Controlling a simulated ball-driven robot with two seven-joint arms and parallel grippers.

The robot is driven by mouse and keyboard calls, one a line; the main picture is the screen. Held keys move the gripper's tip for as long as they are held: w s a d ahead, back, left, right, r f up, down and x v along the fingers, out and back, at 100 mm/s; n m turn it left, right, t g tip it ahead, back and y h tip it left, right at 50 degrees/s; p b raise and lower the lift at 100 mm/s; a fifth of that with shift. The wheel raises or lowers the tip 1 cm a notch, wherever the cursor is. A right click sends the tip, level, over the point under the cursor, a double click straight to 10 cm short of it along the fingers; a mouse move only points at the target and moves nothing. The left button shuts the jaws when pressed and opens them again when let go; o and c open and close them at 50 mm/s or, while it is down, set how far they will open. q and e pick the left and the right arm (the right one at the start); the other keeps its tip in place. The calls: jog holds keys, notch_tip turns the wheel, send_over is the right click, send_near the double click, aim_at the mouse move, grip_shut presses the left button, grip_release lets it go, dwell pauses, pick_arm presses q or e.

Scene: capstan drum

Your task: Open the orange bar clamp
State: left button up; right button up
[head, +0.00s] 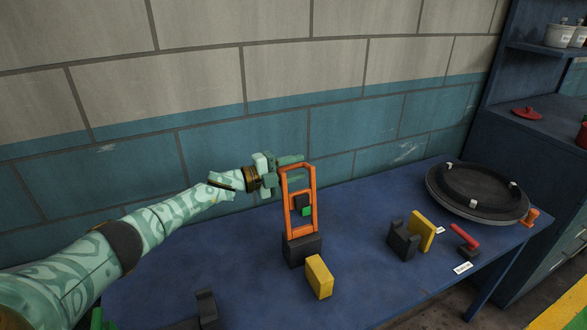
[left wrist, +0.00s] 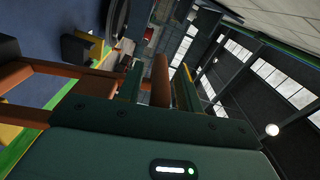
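The orange bar clamp (head: 288,205) is a tall orange frame standing up from a black base block (head: 296,252) on the blue table. Its side bars and crossbars show in the head view. My left gripper (head: 291,164) is at the top of the frame, coming in from the left. In the left wrist view its green fingers (left wrist: 159,85) stand either side of an orange bar (left wrist: 160,75). A gap shows between the bar and the left finger, so the fingers look open. Contact on the other side is unclear. My right gripper is not in view.
A yellow block (head: 319,277) stands in front of the base. To the right are a black and yellow clamp (head: 403,241), a red-handled piece (head: 465,237) and a large round black drum (head: 477,192). A brick wall rises close behind. The table's middle front is clear.

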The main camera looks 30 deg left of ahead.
pick_arm(q)
jog(key=p+v, duration=0.1)
jog(key=v, duration=1.5)
jog(key=shift+a+p, duration=0.15)
jog(key=shift+p, duration=0.25)
jog(key=shift+s+f, duration=0.1)
